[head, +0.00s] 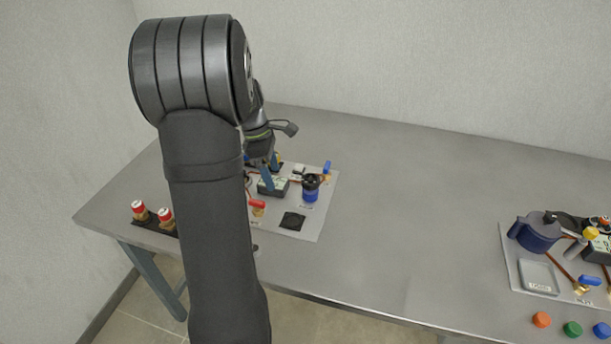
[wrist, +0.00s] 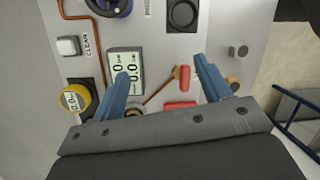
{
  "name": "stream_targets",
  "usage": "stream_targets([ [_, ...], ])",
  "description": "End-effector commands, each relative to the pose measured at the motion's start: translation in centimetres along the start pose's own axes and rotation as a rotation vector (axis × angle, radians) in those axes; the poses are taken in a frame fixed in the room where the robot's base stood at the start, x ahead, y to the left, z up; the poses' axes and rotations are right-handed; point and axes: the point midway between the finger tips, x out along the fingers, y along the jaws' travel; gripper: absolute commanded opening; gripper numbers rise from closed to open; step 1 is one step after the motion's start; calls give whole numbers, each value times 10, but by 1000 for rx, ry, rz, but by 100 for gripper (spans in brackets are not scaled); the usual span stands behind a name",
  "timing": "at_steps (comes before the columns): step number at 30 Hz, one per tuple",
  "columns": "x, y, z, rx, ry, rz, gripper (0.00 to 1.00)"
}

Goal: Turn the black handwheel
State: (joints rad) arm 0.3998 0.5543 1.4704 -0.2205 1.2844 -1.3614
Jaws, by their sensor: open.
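The black handwheel (head: 312,181) sits on top of a blue body on the light panel. In the wrist view, only part of a dark round wheel (wrist: 108,6) with blue on it shows, cut off by the top edge. My gripper (wrist: 165,74) is open and empty, with its two blue fingers apart over the panel. In the head view my gripper (head: 268,180) is to the left of the handwheel, near the display box (head: 273,188), and apart from the wheel. My arm hides part of the panel in the head view.
A red-handled valve (head: 257,205) and a black square pad (head: 292,220) lie near the handwheel; a blue-handled valve (head: 327,168) is behind it. A yellow gauge (wrist: 75,97) is left of the fingers in the wrist view. The middle of the table (head: 415,215) is clear.

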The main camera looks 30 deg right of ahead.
Motion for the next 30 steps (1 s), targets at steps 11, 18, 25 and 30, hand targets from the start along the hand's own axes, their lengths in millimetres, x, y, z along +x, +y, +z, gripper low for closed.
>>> stream_targets([
  [11,-79,17,94,-500,147,123,70],
  [18,-107,16,127,-702,171,199,70],
  [25,-99,17,128,-737,174,208,70],
  [30,-68,21,121,-737,175,204,70],
])
